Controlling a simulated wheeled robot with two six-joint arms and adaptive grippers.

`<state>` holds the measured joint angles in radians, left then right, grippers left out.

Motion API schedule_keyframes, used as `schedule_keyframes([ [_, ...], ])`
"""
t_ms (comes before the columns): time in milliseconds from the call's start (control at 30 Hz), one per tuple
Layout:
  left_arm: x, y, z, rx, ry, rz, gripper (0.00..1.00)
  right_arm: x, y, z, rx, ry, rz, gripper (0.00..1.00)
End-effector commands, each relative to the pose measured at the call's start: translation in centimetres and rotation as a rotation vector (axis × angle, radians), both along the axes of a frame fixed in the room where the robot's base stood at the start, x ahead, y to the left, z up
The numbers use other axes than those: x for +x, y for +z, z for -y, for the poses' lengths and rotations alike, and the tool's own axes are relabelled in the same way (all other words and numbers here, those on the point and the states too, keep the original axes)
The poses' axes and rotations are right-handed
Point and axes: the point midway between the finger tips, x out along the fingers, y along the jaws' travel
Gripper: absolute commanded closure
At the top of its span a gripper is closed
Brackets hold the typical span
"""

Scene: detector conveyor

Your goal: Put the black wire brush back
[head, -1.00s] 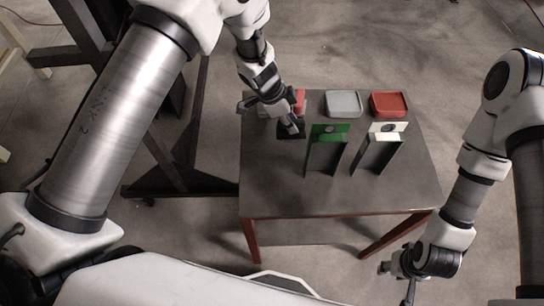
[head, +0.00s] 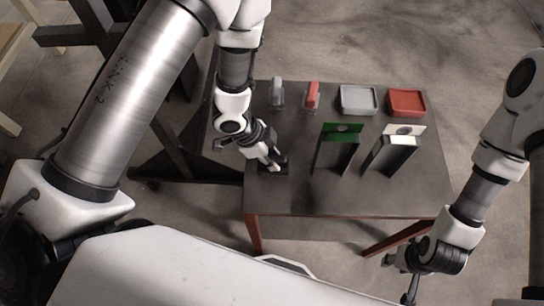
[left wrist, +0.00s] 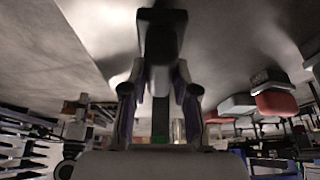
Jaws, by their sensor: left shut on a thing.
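My left gripper (head: 268,157) is shut on the black wire brush (head: 280,161), low over the left part of the dark table (head: 300,197). The gripper's fingers partly hide the brush. In the left wrist view the black brush (left wrist: 161,35) sits between the fingertips. I cannot tell whether it touches the tabletop. My right gripper (head: 398,275) is empty, its fingers apart, in front of the table near its right front corner.
A grey-handled item (head: 277,92) and a red-handled item (head: 312,94) stand at the back left. A grey tray (head: 358,100) and a red tray (head: 406,102) are at the back. A green-topped stand (head: 342,133) and a white-topped stand (head: 404,130) stand mid-table. The front strip is clear.

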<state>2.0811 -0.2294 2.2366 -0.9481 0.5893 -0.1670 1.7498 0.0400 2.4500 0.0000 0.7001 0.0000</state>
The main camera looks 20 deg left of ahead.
Motion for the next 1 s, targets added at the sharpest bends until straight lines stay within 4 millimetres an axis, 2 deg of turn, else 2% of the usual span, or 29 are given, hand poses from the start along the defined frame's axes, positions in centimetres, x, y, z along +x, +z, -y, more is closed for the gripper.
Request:
schedule_keyframes([
  [67, 0.0, -0.6, 0.0, -0.001, 0.001, -0.001, 0.99, 0.0, 0.2, 0.0, 0.0, 0.0, 0.0, 0.6],
  [233, 0.1, -0.7, 0.0, -0.001, -0.001, 0.002, 1.0, 0.0, 0.1, 0.0, 0.0, 0.0, 0.0, 0.6],
  [267, 0.1, -0.8, 0.0, 0.0, 0.0, 0.001, 0.61, 0.0, 0.1, 0.0, 0.0, 0.0, 0.0, 0.6],
  [300, 0.1, -0.7, 0.0, -0.001, 0.0, 0.001, 0.47, 0.0, 0.1, 0.0, 0.0, 0.0, 0.0, 0.6],
  [667, 0.1, -0.4, -0.1, -0.001, 0.001, 0.002, 0.46, 0.0, 0.1, 0.0, 0.0, 0.0, 0.0, 0.6],
  [767, 0.0, 0.8, -0.6, -0.002, 0.003, 0.004, 0.46, 0.0, -0.1, 0.0, 0.0, 0.0, 0.0, 0.6],
  [1000, -0.6, 6.5, -2.9, -0.003, 0.002, 0.007, 0.46, 0.0, -0.3, 0.0, 0.0, 0.0, 0.0, 0.6],
])
